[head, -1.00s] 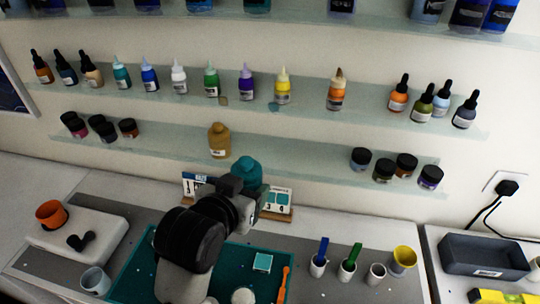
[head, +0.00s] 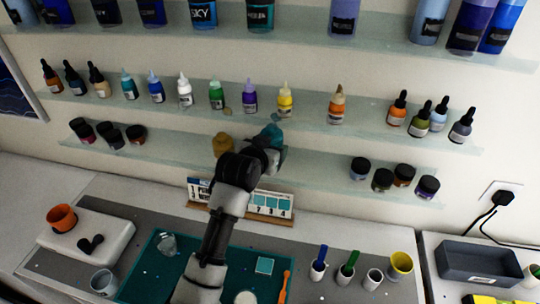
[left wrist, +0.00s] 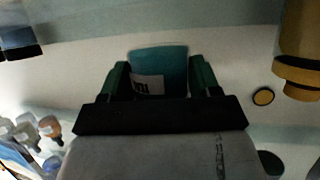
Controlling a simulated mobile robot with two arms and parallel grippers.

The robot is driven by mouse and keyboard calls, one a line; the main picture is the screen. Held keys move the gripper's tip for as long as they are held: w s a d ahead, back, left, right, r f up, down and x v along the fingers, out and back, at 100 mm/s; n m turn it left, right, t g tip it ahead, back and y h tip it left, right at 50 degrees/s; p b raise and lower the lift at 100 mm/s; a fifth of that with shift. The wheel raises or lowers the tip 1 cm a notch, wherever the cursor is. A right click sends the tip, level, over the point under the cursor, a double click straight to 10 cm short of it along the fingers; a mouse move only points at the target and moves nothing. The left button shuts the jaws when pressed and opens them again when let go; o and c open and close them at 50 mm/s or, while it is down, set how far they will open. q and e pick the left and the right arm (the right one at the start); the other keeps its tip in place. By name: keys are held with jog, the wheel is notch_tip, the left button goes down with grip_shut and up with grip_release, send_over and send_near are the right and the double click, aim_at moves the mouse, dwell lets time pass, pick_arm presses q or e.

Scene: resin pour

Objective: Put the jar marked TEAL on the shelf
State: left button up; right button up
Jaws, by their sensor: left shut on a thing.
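My left gripper (head: 264,150) is shut on a teal jar (head: 271,135) and holds it at the lower wall shelf (head: 320,168). In the left wrist view the teal jar (left wrist: 160,66) sits between the two fingers, with part of a white label showing; the full word is not readable. I cannot tell whether the jar touches the shelf. A tan jar (head: 222,145) stands on the same shelf just left of the gripper, partly hidden by my arm. It also shows in the left wrist view (left wrist: 298,45). My right gripper is not in view.
Small black-lidded jars stand at the left (head: 111,136) and right (head: 382,180) of the lower shelf, with free room between. Dropper bottles line the shelf above. Below are a numbered card stand (head: 268,203), a teal mat (head: 240,285) and a clear cup (head: 167,244).

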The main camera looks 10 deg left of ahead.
pick_arm(q)
jog(key=shift+s+f, duration=0.15)
jog(key=shift+f, duration=0.3)
notch_tip(320, 180, down, 3)
jog(key=shift+r+p, duration=0.2)
jog(key=shift+p, duration=0.65)
jog(key=shift+w+f+p, duration=0.1)
jog(key=shift+w+p, duration=0.1)
jog(key=shift+p, duration=0.2)
jog(key=shift+w+f, duration=0.1)
jog(key=shift+f, duration=0.25)
jog(key=shift+f, duration=0.15)
jog(key=o, duration=1.1)
